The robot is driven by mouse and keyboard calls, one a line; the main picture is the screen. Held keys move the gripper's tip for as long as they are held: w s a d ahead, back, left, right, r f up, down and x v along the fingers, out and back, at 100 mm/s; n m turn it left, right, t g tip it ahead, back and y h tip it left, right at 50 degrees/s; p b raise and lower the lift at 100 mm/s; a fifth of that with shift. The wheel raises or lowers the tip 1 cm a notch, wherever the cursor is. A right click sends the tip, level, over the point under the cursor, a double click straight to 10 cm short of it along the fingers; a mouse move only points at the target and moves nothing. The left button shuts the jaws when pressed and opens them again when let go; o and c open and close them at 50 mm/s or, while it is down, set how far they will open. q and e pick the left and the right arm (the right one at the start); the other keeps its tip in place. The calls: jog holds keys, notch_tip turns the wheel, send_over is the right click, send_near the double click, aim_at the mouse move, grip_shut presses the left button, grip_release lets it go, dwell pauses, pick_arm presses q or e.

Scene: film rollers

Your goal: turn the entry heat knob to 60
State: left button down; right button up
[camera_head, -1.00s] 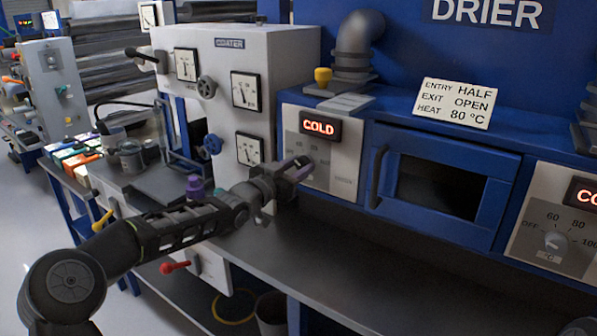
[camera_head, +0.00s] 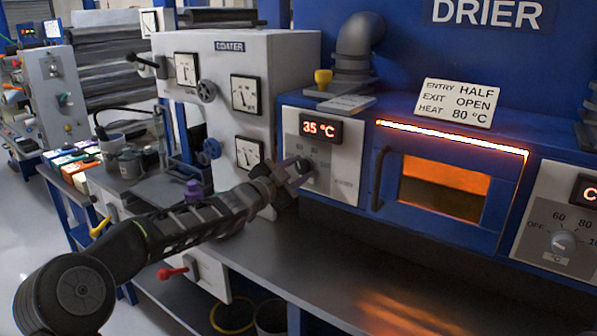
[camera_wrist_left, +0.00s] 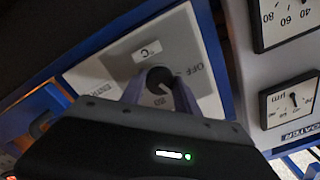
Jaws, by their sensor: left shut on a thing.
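The entry heat knob (camera_wrist_left: 158,77) is a dark round knob on a pale panel (camera_wrist_left: 118,72), seen upside down in the left wrist view. The two fingers of my left gripper (camera_wrist_left: 160,93) stand on either side of it, shut on it. In the head view my left gripper (camera_head: 297,172) is at the entry panel (camera_head: 341,172) and hides much of the knob and its scale. The red display (camera_head: 320,131) above it reads 35 °C. The knob's exact pointer setting cannot be read. My right gripper is not in view.
The drier window (camera_head: 440,192) glows orange under a lit strip. A second knob (camera_head: 562,243) is on the right panel. A sign (camera_head: 456,103) reads entry half, exit open, heat 80 °C. The coater (camera_head: 232,70) stands left; the bench (camera_head: 330,270) before the drier is clear.

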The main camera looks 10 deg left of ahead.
pick_arm(q)
jog(key=c, duration=0.9)
grip_release()
jog(key=v, duration=0.7)
jog(key=shift+s+b, duration=0.35)
jog(key=shift+b, duration=0.05)
jog(key=shift+a, duration=0.1)
